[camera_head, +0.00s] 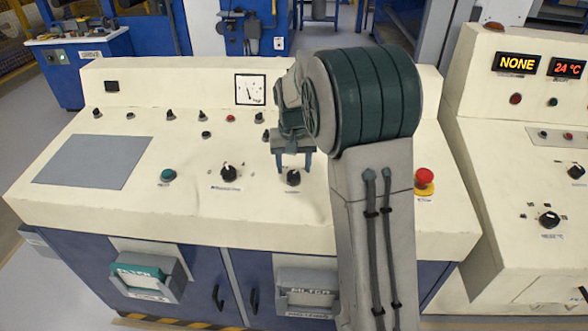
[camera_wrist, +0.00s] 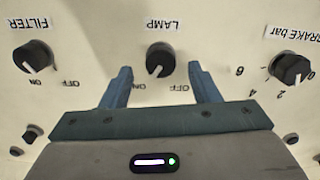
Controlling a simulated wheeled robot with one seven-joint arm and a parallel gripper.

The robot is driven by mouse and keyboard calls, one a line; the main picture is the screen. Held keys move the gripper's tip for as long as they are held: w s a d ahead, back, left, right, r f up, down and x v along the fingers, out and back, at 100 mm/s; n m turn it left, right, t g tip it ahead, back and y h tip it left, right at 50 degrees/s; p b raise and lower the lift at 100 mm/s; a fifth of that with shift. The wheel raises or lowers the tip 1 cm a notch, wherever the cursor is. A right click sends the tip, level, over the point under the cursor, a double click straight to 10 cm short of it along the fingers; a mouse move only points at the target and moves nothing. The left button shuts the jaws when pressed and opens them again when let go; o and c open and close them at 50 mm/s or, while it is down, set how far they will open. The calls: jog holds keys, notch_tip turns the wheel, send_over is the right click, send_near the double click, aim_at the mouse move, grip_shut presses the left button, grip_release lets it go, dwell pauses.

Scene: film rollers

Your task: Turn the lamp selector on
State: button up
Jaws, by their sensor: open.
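The lamp selector (camera_wrist: 160,60) is a black round knob under an upside-down LAMP label in the wrist view. ON is printed below it to the left and OFF below it to the right. A small pale mark shows near the knob's lower edge; I cannot tell surely which word it points to. My gripper (camera_wrist: 160,70) is open, with one blue finger on each side of the knob, apart from it. In the head view my gripper (camera_head: 293,162) points down just above the lamp selector (camera_head: 293,178). No contact is visible.
The filter knob (camera_wrist: 32,57) and brake knob (camera_wrist: 289,68) flank the lamp selector. A red emergency button (camera_head: 425,176) stands to the right of my arm, and a green button (camera_head: 168,175) to the left. Small switches line the panel behind. The grey plate (camera_head: 93,160) area is clear.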

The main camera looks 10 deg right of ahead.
aim_at(294, 176)
notch_tip(294, 176, up, 12)
jog(key=shift+s+f, duration=0.2)
jog(key=shift+s, duration=0.15)
jog(key=shift+a, duration=0.1)
